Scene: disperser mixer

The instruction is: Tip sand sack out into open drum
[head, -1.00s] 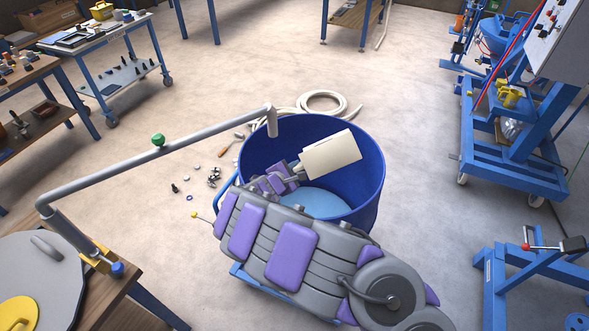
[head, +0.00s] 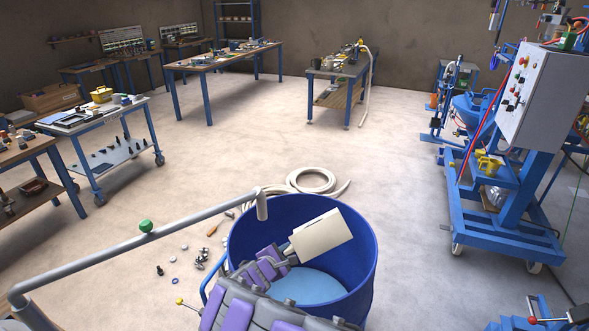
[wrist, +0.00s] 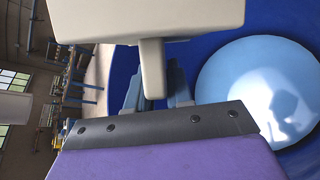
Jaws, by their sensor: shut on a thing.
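The open blue drum (head: 364,262) stands on the floor at the bottom middle of the head view. Pale blue liquid (head: 300,286) lies inside it and also shows in the wrist view (wrist: 240,85). The cream, block-like sand sack (head: 322,233) is tilted over the drum's opening. In the wrist view the sack (wrist: 150,20) has a narrow tab between my gripper's fingers. My gripper (head: 286,250) is shut on this tab, inside the rim outline; its fingers (wrist: 153,98) show partly in the wrist view. No sand is seen falling.
A grey pipe (head: 150,240) with a green knob reaches from the left to the drum's rim. A coiled hose (head: 312,180) and small parts lie behind and left of the drum. A blue machine frame (head: 500,222) stands right. Floor between is clear.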

